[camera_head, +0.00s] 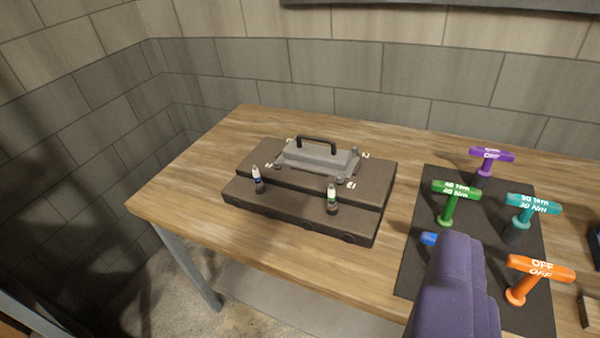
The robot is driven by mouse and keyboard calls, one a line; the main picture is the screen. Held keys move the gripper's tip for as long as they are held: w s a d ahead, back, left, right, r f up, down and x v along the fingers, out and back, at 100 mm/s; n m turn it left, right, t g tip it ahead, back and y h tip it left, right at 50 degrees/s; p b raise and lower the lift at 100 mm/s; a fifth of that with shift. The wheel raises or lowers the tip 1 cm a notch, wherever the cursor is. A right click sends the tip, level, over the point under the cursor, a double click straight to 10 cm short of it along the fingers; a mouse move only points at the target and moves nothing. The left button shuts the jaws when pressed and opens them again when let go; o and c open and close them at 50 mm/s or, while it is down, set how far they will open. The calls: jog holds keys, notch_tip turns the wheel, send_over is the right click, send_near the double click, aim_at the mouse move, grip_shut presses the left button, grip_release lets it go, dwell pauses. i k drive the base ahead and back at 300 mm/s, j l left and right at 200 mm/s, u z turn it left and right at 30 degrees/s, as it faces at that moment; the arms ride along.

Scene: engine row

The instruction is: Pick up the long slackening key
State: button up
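Two T-handled keys marked OFF stand on a black mat (415,262) on the table. The purple OFF key (490,157) is at the back of the mat. The orange OFF key (540,268) is at its front right. I cannot tell from this view which of the two is the long one. My gripper (457,245), a dark purple blocky shape, rises from the bottom edge in front of the mat, left of the orange key. Its fingers cannot be told apart, so I cannot see whether it is open. No key is visibly held.
A green 40 Nm key (456,191) and a teal 30 Nm key (533,205) stand between them. A blue piece (429,238) is partly hidden behind my gripper. A brick wall is behind.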

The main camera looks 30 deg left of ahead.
aim_at(482, 176)
jog(key=i+l, duration=0.15)
jog(key=i, duration=0.25)
jog(key=i+l, duration=0.2)
jog(key=i, duration=0.25)
jog(key=i+l, duration=0.15)
jog(key=i, duration=0.25)
jog(key=i+l, duration=0.2)
jog(key=i, duration=0.2)
